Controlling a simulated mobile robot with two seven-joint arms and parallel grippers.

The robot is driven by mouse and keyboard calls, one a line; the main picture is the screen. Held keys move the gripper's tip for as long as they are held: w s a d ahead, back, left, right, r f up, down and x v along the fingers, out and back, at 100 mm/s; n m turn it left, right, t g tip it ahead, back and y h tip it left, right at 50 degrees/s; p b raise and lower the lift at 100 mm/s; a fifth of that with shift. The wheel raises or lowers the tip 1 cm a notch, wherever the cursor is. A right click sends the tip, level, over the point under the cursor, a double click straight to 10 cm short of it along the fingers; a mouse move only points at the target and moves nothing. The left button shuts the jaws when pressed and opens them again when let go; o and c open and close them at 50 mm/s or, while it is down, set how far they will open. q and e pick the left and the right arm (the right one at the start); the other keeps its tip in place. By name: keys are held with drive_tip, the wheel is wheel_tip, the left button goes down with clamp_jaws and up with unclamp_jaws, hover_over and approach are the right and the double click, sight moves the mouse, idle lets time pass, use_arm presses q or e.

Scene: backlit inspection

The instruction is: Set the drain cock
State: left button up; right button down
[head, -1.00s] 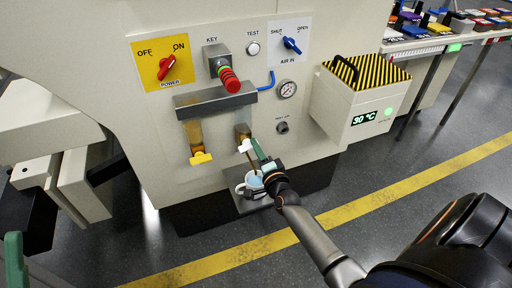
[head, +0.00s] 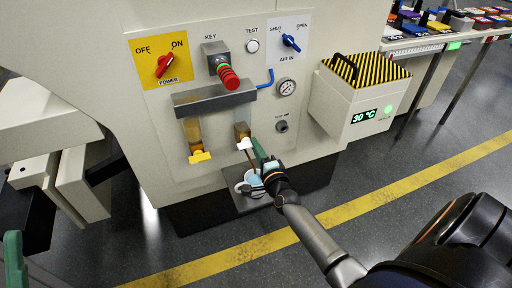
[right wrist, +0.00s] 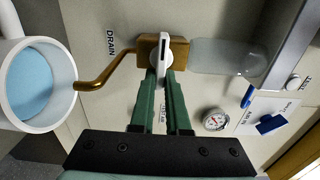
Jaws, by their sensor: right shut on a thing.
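The drain cock (right wrist: 178,50) is a brass body with a white lever (right wrist: 164,52) and a bent brass spout (right wrist: 108,72), beside the word DRAIN in the right wrist view. The lever lies crosswise to the glass tube there. The white lever also shows in the head view (head: 244,144). My right gripper (right wrist: 163,78) has its green fingers shut on the lever; in the head view the gripper (head: 259,152) partly hides the spout. A white mug (right wrist: 62,58), light blue inside, has the spout end at its rim. One finger of my left gripper (head: 14,262) shows at the left edge.
A second cock with a yellow handle (head: 200,157) is to the left. Above are a red power switch (head: 165,66), a red-green key knob (head: 229,78) and a gauge (head: 287,87). A striped-lid box (head: 350,100) stands right. The mug sits on a small ledge (head: 246,207).

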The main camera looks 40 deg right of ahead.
drive_tip(key=c, duration=0.9)
unclamp_jaws()
drive_tip(key=shift+w, duration=0.1)
use_arm(q)
drive_tip(key=shift+f, duration=0.1)
drive_tip(key=y+p, duration=0.1)
drive_tip(key=w+r+n+y+p, duration=0.1)
drive_tip(key=shift+w+a+p, duration=0.15)
drive_tip(key=shift+a+p, duration=0.05)
drive_tip(key=shift+p, duration=0.1)
use_arm(e)
drive_tip(key=v, duration=1.2)
drive_tip(key=shift+s, duration=0.25)
use_arm(q)
drive_tip(key=shift+r, duration=0.1)
use_arm(e)
drive_tip(key=shift+a+r, duration=0.1)
